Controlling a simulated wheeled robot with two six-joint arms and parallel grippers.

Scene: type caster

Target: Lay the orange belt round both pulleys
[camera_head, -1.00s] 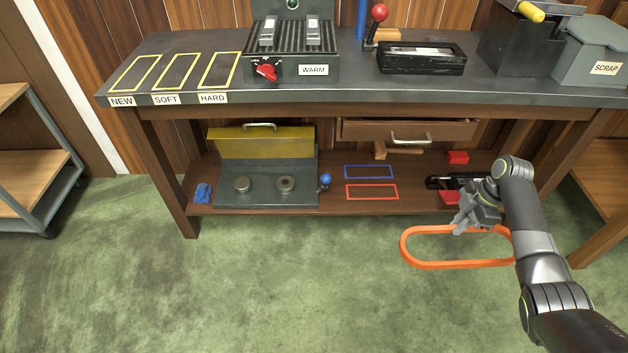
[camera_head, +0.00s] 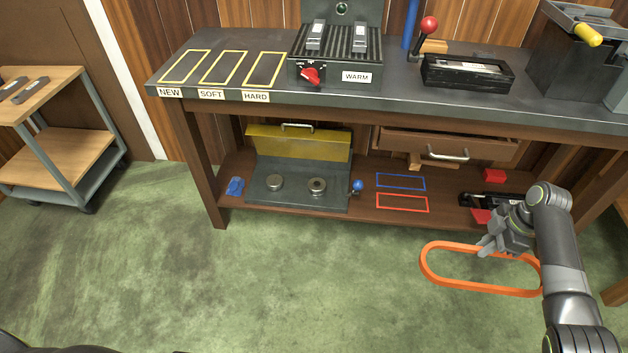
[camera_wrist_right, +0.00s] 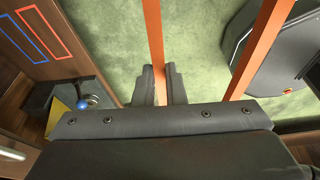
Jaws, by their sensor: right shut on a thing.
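The orange belt (camera_head: 432,276) is a long closed loop, held level in front of the bench's lower shelf. My right gripper (camera_head: 487,247) is shut on its far strand. In the right wrist view the belt (camera_wrist_right: 153,35) passes between the two fingers (camera_wrist_right: 162,88), with its other strand to the right. The two pulleys are a left one (camera_head: 274,183) and a right one (camera_head: 317,186), small metal discs on a grey plate on the lower shelf. The belt is well to the right of both and touches neither. My left gripper is not in view.
A raised yellow cover (camera_head: 298,143) stands behind the pulleys, and a blue-knobbed lever (camera_head: 357,186) is at the plate's right. The bench top (camera_head: 420,103) overhangs the shelf. Blue (camera_head: 400,181) and red (camera_head: 402,203) outlines mark bare shelf. The green floor in front is clear.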

